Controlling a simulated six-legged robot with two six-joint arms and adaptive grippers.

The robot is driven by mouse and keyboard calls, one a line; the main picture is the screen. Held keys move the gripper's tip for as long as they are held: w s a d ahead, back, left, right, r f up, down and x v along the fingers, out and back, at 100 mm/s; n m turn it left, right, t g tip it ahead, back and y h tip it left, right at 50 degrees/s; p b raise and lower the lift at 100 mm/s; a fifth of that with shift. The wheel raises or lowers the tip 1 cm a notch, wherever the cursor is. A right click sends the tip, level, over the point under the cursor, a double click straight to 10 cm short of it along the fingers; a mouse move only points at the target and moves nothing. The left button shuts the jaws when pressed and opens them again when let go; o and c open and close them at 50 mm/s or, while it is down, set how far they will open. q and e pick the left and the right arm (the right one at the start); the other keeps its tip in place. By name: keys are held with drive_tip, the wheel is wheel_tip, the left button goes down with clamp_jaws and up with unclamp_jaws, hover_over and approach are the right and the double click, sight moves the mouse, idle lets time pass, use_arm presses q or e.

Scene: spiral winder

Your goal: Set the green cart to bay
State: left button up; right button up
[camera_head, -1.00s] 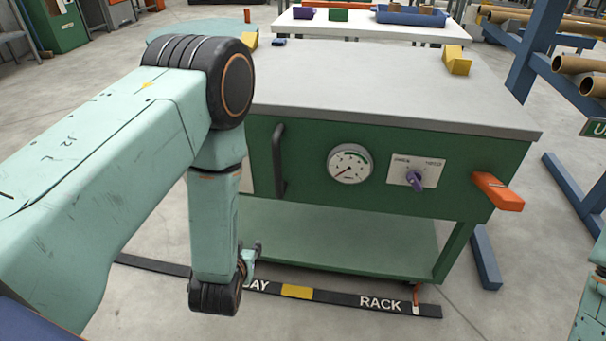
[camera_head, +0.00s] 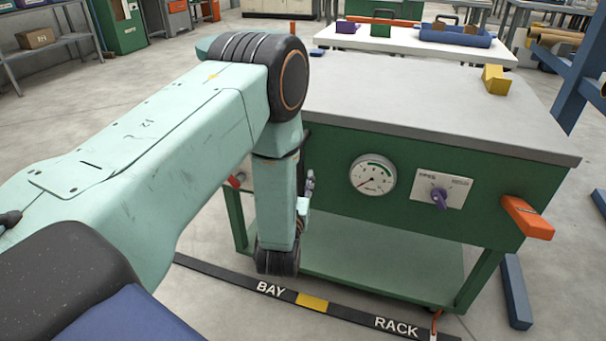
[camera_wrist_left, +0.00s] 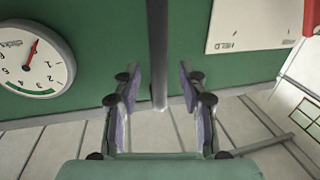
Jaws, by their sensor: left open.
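The green cart (camera_head: 410,205) stands in front of me with a grey top, a round gauge (camera_head: 373,175) and a purple knob (camera_head: 439,197). Its dark upright handle (camera_wrist_left: 157,45) shows in the left wrist view between the two fingers of my left gripper (camera_wrist_left: 159,82), which is open. I cannot tell whether the fingers touch it. In the head view my forearm hides most of the handle and gripper. A black floor strip (camera_head: 350,311) reads BAY at left and RACK at right, with a yellow patch between. An orange pointer (camera_head: 436,321) at the cart's right leg is at the RACK end.
An orange block (camera_head: 527,217) sticks out of the cart's right front. A yellow block (camera_head: 496,79) sits on its top. A blue rack (camera_head: 585,75) with tubes is at the right, a white table (camera_head: 415,45) behind. Floor at the left is open.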

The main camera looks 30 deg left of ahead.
use_arm(q)
drive_tip(key=shift+b+x, duration=0.55)
drive_tip(key=shift+x, duration=1.4)
drive_tip(key=shift+c, duration=0.4)
clamp_jaws()
